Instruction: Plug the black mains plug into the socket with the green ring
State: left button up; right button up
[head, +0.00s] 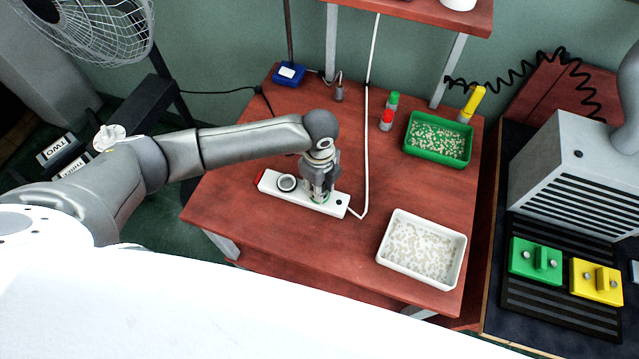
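A white power strip (264,184) lies on the red-brown table. A trace of green shows at the fingertips, where the green-ringed socket seems to be, mostly covered. I cannot make out the black mains plug; the fingers may hide it. Whether they are open or shut is unclear. My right gripper is not in view.
A white cable (366,130) runs from the strip's right end up past the shelf. A white tray (382,254) and a green tray (408,148) hold small pieces. Two small capped containers (387,120) stand behind. A black cable (225,92) passes behind my arm.

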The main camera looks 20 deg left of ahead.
pick_arm(q)
jog(key=shift+f, duration=0.35)
jog(key=o, duration=1.1)
notch_tip(320, 180, up, 12)
jog(key=shift+r, duration=0.1)
